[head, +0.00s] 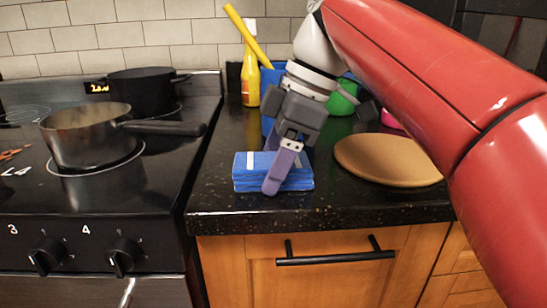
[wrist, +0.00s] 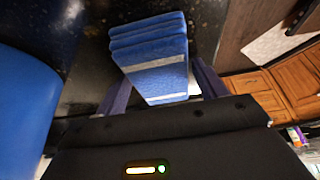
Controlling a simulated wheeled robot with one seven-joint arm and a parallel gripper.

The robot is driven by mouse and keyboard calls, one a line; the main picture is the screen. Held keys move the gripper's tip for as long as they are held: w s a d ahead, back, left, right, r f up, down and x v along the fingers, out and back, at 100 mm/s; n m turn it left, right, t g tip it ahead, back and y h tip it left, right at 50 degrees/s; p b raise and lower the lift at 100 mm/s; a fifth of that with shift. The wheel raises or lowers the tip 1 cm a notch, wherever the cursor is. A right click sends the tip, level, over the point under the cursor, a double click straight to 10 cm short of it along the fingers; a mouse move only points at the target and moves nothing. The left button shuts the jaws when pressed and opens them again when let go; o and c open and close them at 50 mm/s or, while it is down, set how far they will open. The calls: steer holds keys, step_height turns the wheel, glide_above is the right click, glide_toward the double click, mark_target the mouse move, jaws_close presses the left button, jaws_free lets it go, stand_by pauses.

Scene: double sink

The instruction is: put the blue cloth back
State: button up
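The blue cloth (head: 245,172) is a folded stack with pale stripes, lying on the dark counter near its front edge, right of the stove. In the wrist view the cloth (wrist: 152,62) lies between the two spread fingers, with a narrow gap showing at the left finger. The gripper looks open around the cloth; I see no firm contact.
A round tan board (head: 388,160) lies to the right of the cloth. Behind are a yellow spray bottle (head: 250,82), a blue container (head: 272,76) and a green item (head: 342,100). A steel pan (head: 88,138) and black pot (head: 143,92) stand on the stove.

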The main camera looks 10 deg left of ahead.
steer(key=shift+o, duration=0.8)
steer(key=p+v, duration=0.2)
steer(key=v, duration=0.6)
steer(key=shift+s+a, duration=0.15)
